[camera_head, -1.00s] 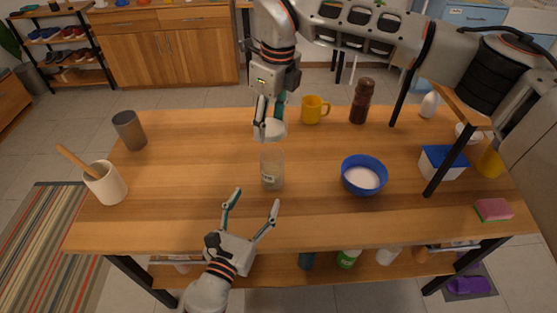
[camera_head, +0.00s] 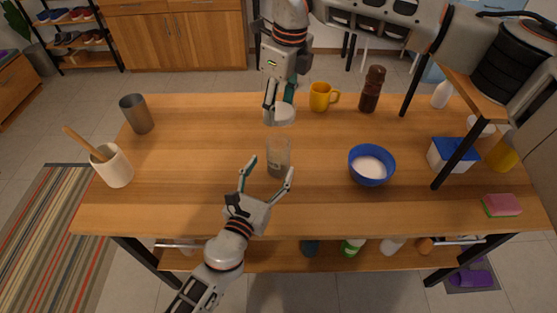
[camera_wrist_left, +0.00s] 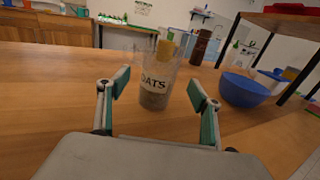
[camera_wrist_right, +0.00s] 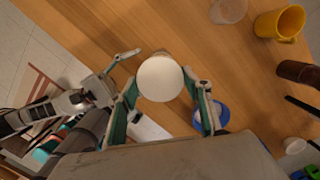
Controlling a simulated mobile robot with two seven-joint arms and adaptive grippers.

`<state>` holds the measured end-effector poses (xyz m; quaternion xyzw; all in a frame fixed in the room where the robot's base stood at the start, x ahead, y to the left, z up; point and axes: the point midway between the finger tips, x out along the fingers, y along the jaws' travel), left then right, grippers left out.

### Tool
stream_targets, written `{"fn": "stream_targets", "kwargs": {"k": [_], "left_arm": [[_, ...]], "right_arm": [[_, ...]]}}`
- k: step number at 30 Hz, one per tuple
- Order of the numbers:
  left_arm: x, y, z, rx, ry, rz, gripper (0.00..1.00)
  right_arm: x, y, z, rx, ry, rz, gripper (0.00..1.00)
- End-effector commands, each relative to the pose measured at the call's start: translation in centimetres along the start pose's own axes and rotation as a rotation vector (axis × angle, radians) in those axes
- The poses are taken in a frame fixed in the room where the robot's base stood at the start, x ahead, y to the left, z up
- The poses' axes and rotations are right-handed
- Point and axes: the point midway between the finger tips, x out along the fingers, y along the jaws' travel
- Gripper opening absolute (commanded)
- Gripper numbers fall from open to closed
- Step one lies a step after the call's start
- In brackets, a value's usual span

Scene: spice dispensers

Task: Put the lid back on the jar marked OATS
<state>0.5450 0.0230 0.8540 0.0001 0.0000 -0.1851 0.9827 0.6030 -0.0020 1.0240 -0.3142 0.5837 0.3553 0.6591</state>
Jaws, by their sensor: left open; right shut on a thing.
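The OATS jar (camera_head: 278,158) is clear glass and stands upright on the table, open at the top; in the left wrist view its label (camera_wrist_left: 154,84) reads OATS. My left gripper (camera_head: 267,172) is open just in front of the jar, its fingers pointing at the jar's lower part. My right gripper (camera_head: 279,108) is shut on a round whitish lid (camera_head: 281,115) and holds it above and slightly behind the jar. In the right wrist view the lid (camera_wrist_right: 160,78) sits between the fingertips and hides most of the jar.
A blue bowl (camera_head: 371,172) with white contents stands right of the jar. A yellow mug (camera_head: 320,97) and a brown bottle (camera_head: 372,89) stand behind. A cup with a wooden utensil (camera_head: 112,166) and a grey tumbler (camera_head: 138,114) are at left.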

Motion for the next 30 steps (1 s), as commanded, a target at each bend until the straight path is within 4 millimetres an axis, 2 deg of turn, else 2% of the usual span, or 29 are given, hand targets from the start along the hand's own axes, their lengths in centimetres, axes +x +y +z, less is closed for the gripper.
{"fn": "stream_targets", "kwargs": {"k": [1, 6, 12, 25, 30], "left_arm": [[1.1, 0.0, 0.1, 0.000, -0.002, 0.000, 0.65], [3.8, 0.0, 0.2, 0.001, -0.002, 0.000, 0.65], [5.8, 0.0, 0.1, 0.000, -0.001, 0.001, 0.65], [6.4, 0.0, 0.0, 0.000, 0.000, 0.000, 0.65], [6.4, 0.0, 0.0, 0.000, 0.000, 0.000, 0.21]], "right_arm": [[0.0, 0.0, 0.0, 0.000, 0.000, 0.000, 0.33], [0.0, 0.0, 0.0, 0.000, 0.000, 0.000, 0.33], [0.0, 0.0, 0.0, 0.000, 0.000, 0.000, 0.33], [0.0, 0.0, 0.0, 0.000, 0.000, 0.000, 0.33], [0.0, 0.0, 0.0, 0.000, 0.000, 0.000, 0.33]]}}
